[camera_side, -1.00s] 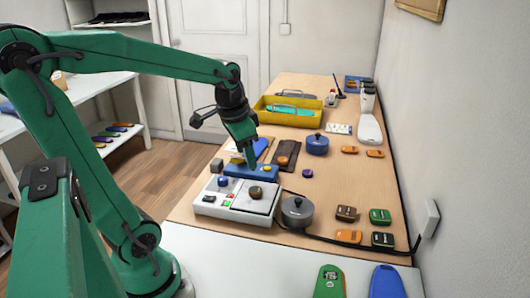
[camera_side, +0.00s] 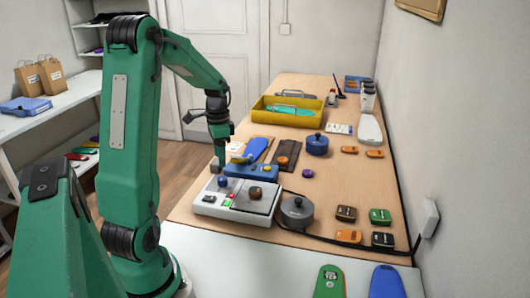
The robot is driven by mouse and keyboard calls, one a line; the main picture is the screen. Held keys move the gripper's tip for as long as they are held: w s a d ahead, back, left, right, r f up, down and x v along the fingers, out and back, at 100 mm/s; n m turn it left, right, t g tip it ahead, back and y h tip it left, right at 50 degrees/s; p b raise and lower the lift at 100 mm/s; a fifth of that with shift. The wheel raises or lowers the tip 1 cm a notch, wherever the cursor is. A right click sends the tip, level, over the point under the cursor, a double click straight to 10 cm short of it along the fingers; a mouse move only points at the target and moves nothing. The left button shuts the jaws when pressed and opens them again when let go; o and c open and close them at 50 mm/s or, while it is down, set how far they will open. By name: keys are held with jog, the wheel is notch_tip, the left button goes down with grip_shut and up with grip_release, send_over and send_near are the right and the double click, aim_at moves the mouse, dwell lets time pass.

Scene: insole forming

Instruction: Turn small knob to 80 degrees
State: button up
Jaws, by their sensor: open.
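A light grey control box (camera_side: 208,208) sits near the front left of the wooden table. On its top are a small blue knob (camera_side: 223,182) at the back left and a larger brown knob (camera_side: 255,193) on a square plate. The angle of either knob is too small to read. My gripper (camera_side: 221,160) points down just behind the blue knob in the picture, open and holding nothing that I can see. Its fingertips are small and partly merge with a grey block behind the box; I cannot tell their exact height.
A blue pot (camera_side: 317,144) and a yellow tray (camera_side: 262,104) are farther back.

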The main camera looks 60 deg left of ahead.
aim_at(222, 178)
jog(key=shift+d+f, duration=0.15)
jog(key=shift+f, duration=1.8)
jog(key=shift+d+f, duration=0.1)
jog(key=shift+f, duration=1.85)
jog(key=c, duration=1)
